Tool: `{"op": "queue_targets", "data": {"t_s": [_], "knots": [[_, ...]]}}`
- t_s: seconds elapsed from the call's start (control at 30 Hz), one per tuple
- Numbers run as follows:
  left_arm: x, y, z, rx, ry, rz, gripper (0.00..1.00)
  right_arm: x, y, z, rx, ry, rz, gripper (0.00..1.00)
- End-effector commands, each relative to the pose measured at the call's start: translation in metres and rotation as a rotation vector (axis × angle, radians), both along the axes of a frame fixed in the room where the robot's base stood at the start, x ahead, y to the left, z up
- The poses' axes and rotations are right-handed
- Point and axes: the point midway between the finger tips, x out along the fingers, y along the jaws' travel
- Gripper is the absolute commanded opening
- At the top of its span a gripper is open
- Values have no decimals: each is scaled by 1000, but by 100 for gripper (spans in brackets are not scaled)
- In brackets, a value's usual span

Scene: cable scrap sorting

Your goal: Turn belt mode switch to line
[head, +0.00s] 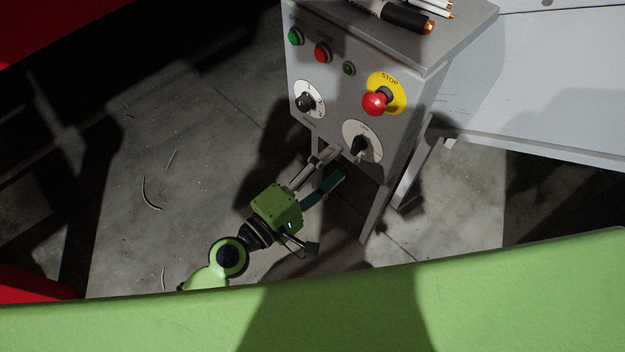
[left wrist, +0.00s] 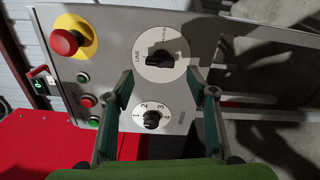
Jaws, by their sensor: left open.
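The belt mode switch is a black knob (head: 361,145) on a white round dial, low on the right of the grey control box's front. In the left wrist view the knob (left wrist: 160,57) shows beside the word LINE; a second label is too small to read, and I cannot tell which label the knob points to. My left gripper (head: 335,165) is open and empty, just in front of and below the dial. In the left wrist view its fingertips (left wrist: 160,73) frame the lower edge of the dial, with no visible contact with the knob. My right gripper is not in view.
A red emergency stop (head: 376,103) on a yellow disc sits close to the switch. A numbered dial (head: 308,102), a green button (head: 295,36), a red button (head: 322,53) and a small green one (head: 349,69) share the box (head: 410,130). Cable pieces (head: 407,17) lie on top.

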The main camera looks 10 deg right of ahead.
Motion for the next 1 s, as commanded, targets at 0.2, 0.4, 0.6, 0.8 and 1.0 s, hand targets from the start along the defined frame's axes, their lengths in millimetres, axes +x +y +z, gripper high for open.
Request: {"op": "queue_targets", "data": {"t_s": [0.2,0.4,0.6,0.8,1.0], "knots": [[-21,26,0,0,1,0,52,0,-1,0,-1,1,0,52],[-33,42,0,-2,3,1,52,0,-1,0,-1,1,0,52],[-37,48,0,-1,0,1,52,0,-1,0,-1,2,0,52],[-37,48,0,-1,-1,0,52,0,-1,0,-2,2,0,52],[-37,47,0,-1,-1,0,52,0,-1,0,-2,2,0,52]]}}
